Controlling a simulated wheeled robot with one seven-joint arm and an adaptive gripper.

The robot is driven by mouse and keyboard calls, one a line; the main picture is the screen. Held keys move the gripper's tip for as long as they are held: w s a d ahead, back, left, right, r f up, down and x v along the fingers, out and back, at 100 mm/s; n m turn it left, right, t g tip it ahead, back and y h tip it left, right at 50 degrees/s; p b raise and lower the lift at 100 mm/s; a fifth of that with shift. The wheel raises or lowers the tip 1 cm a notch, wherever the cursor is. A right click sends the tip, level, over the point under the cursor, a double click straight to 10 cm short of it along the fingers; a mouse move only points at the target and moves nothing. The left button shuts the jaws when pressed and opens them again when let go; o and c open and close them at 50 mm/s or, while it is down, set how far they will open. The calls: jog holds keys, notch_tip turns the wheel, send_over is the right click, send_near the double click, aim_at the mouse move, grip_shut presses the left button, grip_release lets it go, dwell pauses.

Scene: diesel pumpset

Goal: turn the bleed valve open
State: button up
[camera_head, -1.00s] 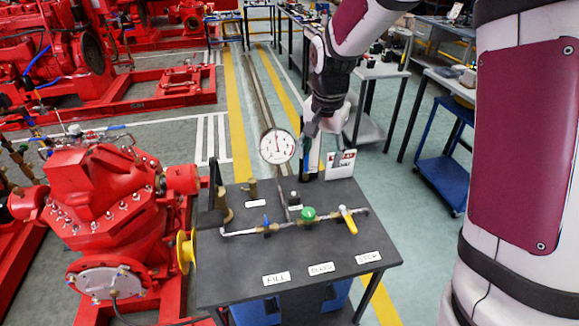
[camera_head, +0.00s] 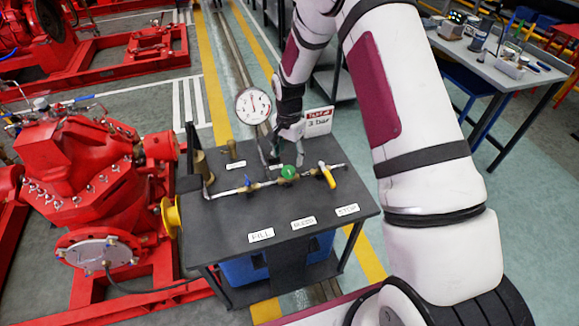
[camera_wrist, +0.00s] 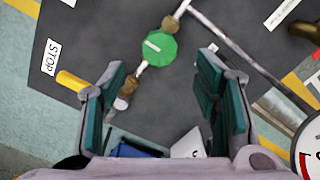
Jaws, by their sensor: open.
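The green round valve knob (camera_head: 289,172) sits mid-pipe on the dark table (camera_head: 225,238), behind the middle label (camera_head: 303,222), whose text is hard to read. In the wrist view the knob (camera_wrist: 158,48) has a pale bar on top and lies ahead of my fingertips, near the middle between them. A yellow-handled valve (camera_head: 327,174) is to its right, and its handle also shows in the wrist view (camera_wrist: 72,81). A blue-handled valve (camera_head: 248,184) is to its left. My gripper (camera_wrist: 163,85) is open and empty over the pipe; in the head view it (camera_head: 277,152) is behind the pipe, partly blurred.
A pressure gauge (camera_head: 253,106) stands close behind my gripper's left side. A white sign reading 3 bar (camera_head: 318,121) stands at its right. Brass fittings (camera_head: 203,165) rise at the table's left. A red pump (camera_head: 90,190) fills the left.

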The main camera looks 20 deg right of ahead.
aim_at(289, 169)
jog(key=shift+f+p, duration=0.3)
jog(key=shift+f, duration=2.75)
jog(key=c, duration=1.1)
